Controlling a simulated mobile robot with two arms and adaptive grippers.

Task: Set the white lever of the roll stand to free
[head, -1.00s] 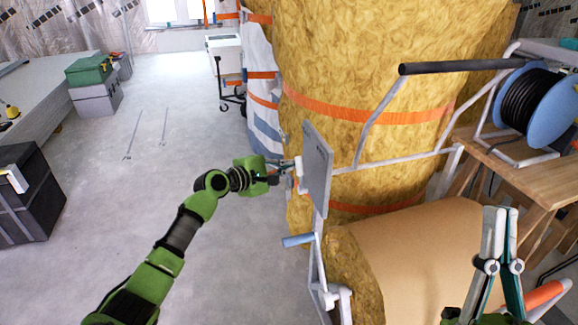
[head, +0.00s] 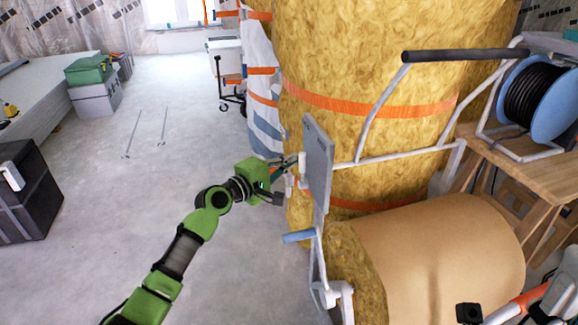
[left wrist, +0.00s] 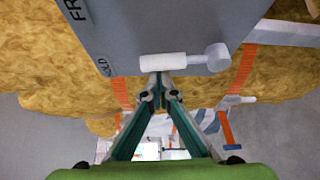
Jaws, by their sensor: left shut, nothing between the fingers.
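The white lever (left wrist: 163,62) lies across the grey panel in the left wrist view, its round pivot at its right end. In the head view the lever (head: 302,161) shows small at the left face of the grey panel (head: 318,165) of the roll stand. My left gripper (left wrist: 164,82) is shut and empty, its tips close at the lever's near side; I cannot tell whether they touch it.
A brown-wrapped roll (head: 440,255) lies right of the panel, beside tall yellow insulation rolls (head: 365,60). A blue handle (head: 298,237) sticks out below the panel. A blue cable reel (head: 540,100) stands on a wooden bench at right.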

